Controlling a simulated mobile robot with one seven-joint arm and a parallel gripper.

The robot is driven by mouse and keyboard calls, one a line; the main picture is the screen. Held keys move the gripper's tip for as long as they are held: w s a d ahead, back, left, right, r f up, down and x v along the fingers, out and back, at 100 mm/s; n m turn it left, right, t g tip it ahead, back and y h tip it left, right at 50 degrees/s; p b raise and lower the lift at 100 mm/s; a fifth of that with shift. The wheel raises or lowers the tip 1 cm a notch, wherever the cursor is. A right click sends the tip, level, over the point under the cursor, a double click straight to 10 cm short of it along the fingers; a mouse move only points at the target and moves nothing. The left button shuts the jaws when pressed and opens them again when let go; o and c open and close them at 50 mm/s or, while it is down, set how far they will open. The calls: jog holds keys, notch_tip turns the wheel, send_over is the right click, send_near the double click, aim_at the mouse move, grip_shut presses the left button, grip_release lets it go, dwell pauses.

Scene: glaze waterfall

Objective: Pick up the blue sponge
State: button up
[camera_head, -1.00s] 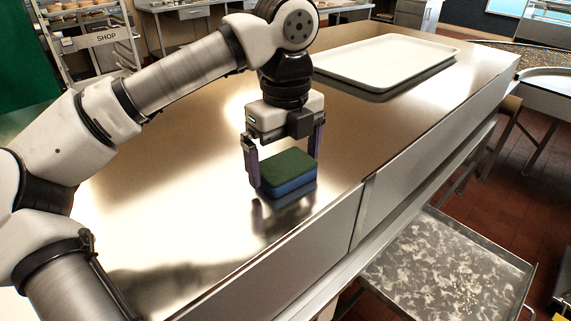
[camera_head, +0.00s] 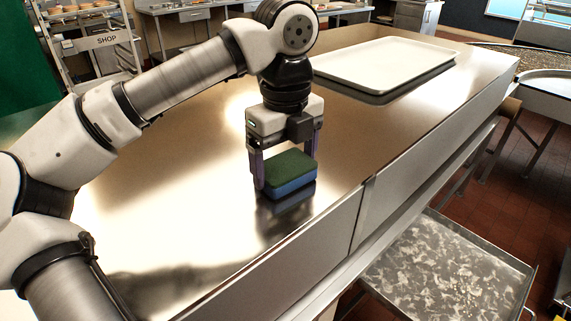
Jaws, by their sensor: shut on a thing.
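The blue sponge (camera_head: 293,185) has a dark green top and blue sides. It is between the two fingers of my gripper (camera_head: 287,172), near the front edge of the metal counter (camera_head: 190,190). My gripper points down and is shut on the sponge, one finger on its left side and the other on its far right side. The sponge is level, and its reflection shows on the counter below. I cannot tell whether its underside touches the counter.
A white tray (camera_head: 385,62) lies on the counter behind and to the right of my gripper. A metal tray (camera_head: 450,268) is lower down beyond the counter's front edge. The counter left of the sponge is clear.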

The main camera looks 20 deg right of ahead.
notch_tip(320, 180, up, 9)
jog(key=b, duration=0.1)
notch_tip(320, 180, up, 11)
jog(key=p, duration=0.7)
send_over(286, 164)
jog(key=shift+f, duration=0.15)
